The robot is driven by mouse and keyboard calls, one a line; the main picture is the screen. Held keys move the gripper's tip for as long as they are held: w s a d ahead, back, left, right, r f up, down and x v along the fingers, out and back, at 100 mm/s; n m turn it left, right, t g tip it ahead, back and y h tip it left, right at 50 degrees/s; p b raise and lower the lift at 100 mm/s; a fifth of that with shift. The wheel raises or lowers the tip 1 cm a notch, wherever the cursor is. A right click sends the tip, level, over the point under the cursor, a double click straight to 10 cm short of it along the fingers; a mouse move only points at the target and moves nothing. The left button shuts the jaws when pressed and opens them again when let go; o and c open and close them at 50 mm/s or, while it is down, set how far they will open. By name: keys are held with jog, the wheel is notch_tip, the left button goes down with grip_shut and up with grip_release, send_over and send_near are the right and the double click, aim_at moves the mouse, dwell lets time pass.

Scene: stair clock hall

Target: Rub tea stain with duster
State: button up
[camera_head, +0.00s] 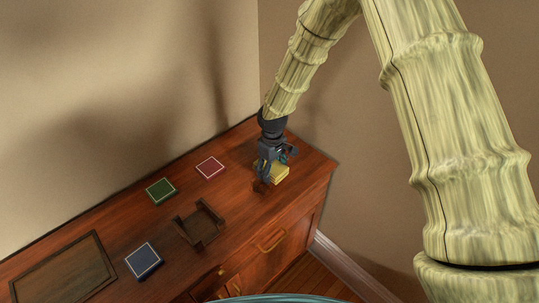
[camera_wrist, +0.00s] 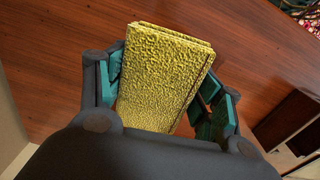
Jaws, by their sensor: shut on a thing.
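The duster (camera_head: 280,174) is a yellow, rough-textured block near the right end of the wooden cabinet top. My gripper (camera_head: 268,177) reaches down onto it from above and is shut on it. In the wrist view the duster (camera_wrist: 163,75) sits between the two teal finger pads, tilted slightly. I cannot tell whether the duster touches the wood. A small dark patch (camera_head: 260,187) shows on the wood just left of the fingers; I cannot tell whether it is the tea stain or a shadow. No stain is clear in the wrist view.
A dark wooden holder (camera_head: 185,232) stands left of my gripper. A flat dark panel (camera_head: 62,272) is at the far left. Walls (camera_head: 130,90) rise behind the cabinet top.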

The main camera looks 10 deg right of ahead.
aim_at(274, 167)
jog(key=shift+s+d+r, duration=0.15)
jog(key=shift+d+r, duration=0.1)
jog(key=shift+r, duration=0.4)
jog(key=shift+d+r+p, duration=0.2)
jog(key=shift+r+p, duration=0.45)
jog(key=shift+p, duration=0.1)
jog(key=shift+a+r+p, duration=0.1)
jog(key=shift+r+p, duration=0.65)
jog(key=shift+r, duration=0.5)
jog(key=shift+a, duration=0.1)
